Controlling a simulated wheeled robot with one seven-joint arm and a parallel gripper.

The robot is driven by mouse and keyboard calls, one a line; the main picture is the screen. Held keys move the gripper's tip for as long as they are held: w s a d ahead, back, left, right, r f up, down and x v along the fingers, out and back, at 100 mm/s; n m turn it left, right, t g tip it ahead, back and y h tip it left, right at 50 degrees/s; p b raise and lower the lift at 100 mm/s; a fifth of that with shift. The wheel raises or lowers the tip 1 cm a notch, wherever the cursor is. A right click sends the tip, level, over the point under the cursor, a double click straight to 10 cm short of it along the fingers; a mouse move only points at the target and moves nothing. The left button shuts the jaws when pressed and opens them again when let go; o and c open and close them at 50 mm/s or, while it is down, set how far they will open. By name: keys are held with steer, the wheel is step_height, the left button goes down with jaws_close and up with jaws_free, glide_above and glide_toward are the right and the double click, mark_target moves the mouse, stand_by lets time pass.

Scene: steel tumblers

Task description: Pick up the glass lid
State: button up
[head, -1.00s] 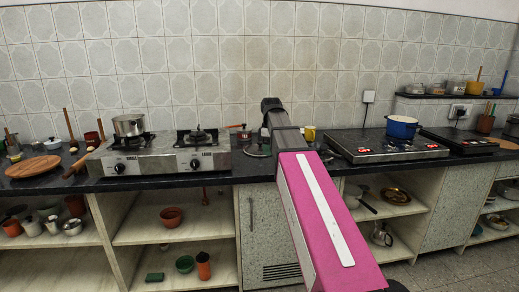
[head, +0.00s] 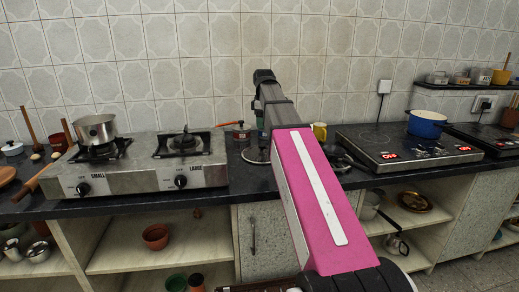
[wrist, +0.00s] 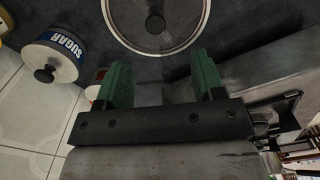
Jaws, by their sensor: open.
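The glass lid (wrist: 135,42) shows in the wrist view at the top middle, cut off by the frame edge. It is round and clear with a metal rim and a dark knob (wrist: 155,23). In the head view the lid (head: 254,156) is partly visible on the dark counter, with my arm covering its right part. My gripper (wrist: 160,65) is open and empty, its two green fingers apart, just short of the lid's near rim in the wrist picture. The height gap cannot be told. The head view hides my fingers behind my arm.
A gas stove (head: 135,170) with a steel pot (head: 95,130) stands left. An electric cooktop (head: 385,145) and a blue pot (head: 427,125) are right. A yellow mug (head: 319,132) stands behind my arm.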

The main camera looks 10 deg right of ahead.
glide_above(262, 145)
steer(key=f, duration=0.5)
steer(key=shift+s+d, duration=0.15)
steer(key=shift+s, duration=0.15)
steer(key=shift+w+a+f, duration=0.1)
steer(key=shift+w+f, duration=0.1)
steer(key=shift+f, duration=1.3)
steer(key=shift+w+a+f, duration=0.1)
steer(key=shift+w+f, duration=0.05)
steer(key=shift+f, duration=1.3)
steer(key=c, duration=1.1)
